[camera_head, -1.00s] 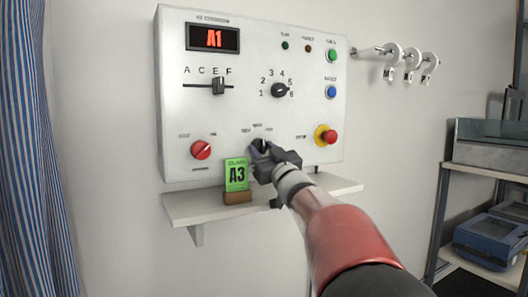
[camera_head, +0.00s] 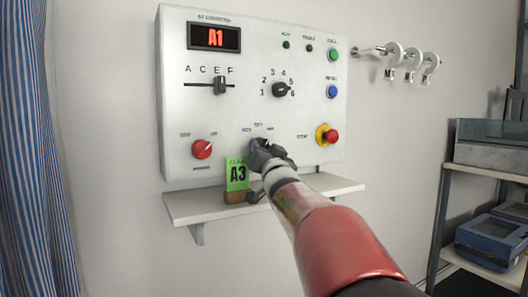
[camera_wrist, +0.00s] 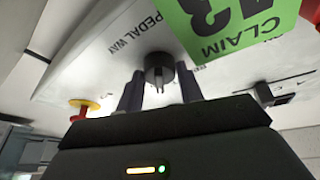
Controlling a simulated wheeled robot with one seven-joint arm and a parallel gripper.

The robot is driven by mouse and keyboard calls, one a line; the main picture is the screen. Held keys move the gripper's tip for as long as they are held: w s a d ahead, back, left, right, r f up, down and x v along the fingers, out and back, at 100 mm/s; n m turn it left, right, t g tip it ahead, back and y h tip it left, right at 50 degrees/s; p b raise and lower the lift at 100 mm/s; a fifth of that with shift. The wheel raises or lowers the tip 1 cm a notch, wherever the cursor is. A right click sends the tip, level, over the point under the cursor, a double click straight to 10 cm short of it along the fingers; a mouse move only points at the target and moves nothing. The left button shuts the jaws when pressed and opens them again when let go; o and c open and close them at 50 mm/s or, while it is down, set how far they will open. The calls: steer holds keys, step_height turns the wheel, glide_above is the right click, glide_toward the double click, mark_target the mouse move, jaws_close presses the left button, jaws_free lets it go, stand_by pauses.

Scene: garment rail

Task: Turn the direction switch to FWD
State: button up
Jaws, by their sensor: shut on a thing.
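The direction switch is a dark round knob on the lower middle of the white control panel (camera_head: 235,120), with small labels above it that I cannot read surely. In the head view my gripper (camera_head: 262,152) covers most of it. In the wrist view the knob (camera_wrist: 159,68) sits between the two dark fingers of my gripper (camera_wrist: 160,84), which are shut on its sides. Its pointer position is hard to tell.
A red knob (camera_head: 202,149) lies left, a red stop button (camera_head: 331,136) right. A selector dial (camera_head: 280,90) and slider (camera_head: 220,86) are above.

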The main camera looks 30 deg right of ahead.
steer(key=shift+m+h, duration=0.3)
steer(key=shift+m, duration=0.6)
steer(key=shift+m+g, duration=0.3)
steer(key=o, duration=1)
steer(key=shift+b+v, duration=1)
steer(key=shift+v, duration=2.9)
